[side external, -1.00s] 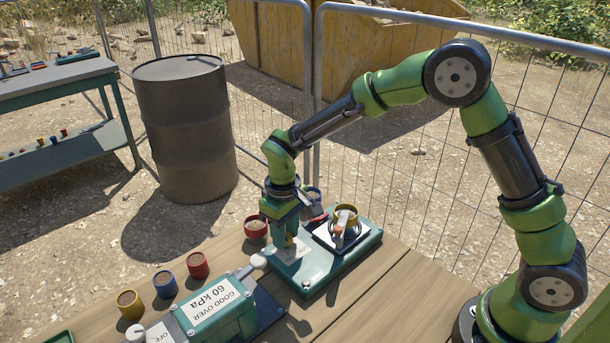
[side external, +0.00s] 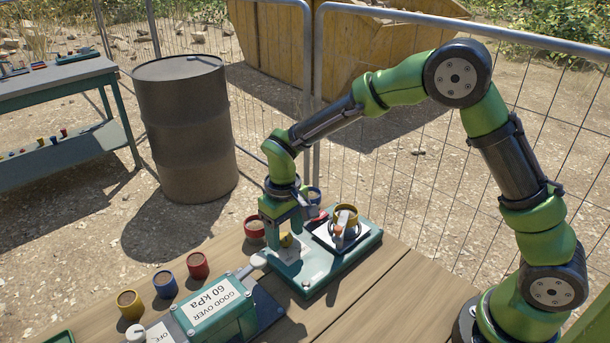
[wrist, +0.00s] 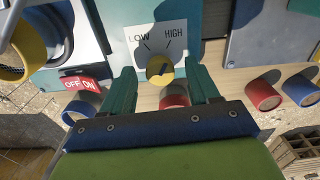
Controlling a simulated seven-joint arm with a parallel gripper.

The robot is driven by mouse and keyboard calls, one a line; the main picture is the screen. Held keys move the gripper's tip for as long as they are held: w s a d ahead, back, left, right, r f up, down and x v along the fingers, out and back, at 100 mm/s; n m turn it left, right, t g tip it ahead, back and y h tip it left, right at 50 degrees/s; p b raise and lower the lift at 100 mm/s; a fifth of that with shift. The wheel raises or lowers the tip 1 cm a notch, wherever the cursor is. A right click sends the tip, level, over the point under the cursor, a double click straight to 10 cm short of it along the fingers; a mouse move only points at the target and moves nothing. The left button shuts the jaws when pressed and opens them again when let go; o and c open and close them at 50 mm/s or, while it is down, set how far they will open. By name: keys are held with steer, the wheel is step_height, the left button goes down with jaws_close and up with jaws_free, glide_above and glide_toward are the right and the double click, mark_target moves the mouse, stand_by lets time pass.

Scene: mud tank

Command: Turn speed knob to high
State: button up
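The yellow speed knob (wrist: 160,69) sits at the lower edge of a white plate marked LOW and HIGH (wrist: 157,37) in the wrist view. LOW is at the left and HIGH at the right. I cannot tell clearly which way the knob points. My gripper (wrist: 163,76) is open, with one green finger on each side of the knob and visible gaps between. In the side view my gripper (side external: 286,236) points down over the teal base (side external: 318,278), and the yellow knob (side external: 285,240) shows between its fingers.
A red OFF/ON label (wrist: 80,84) is left of the knob. A teal box reading 60 kPa (side external: 218,308) and several coloured cups stand nearby on the wooden table (side external: 370,285).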

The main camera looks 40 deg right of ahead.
mark_target(285, 236)
step_height(285, 236, up, 17)
stand_by(0.7)
steer(key=shift+f, duration=0.1)
steer(key=s+d+r+m+t+y, duration=0.1)
steer(key=s+d, duration=0.4)
steer(key=s, duration=0.5)
steer(key=s+d+r+m+t+y, duration=0.1)
steer(key=s+d+m+t, duration=0.2)
steer(key=s+t, duration=0.3)
steer(key=s+d, duration=0.1)
steer(key=s, duration=0.2)
steer(key=shift+s+d+r+m, duration=0.3)
steer(key=shift+s+d+r, duration=0.05)
steer(key=shift+s, duration=0.05)
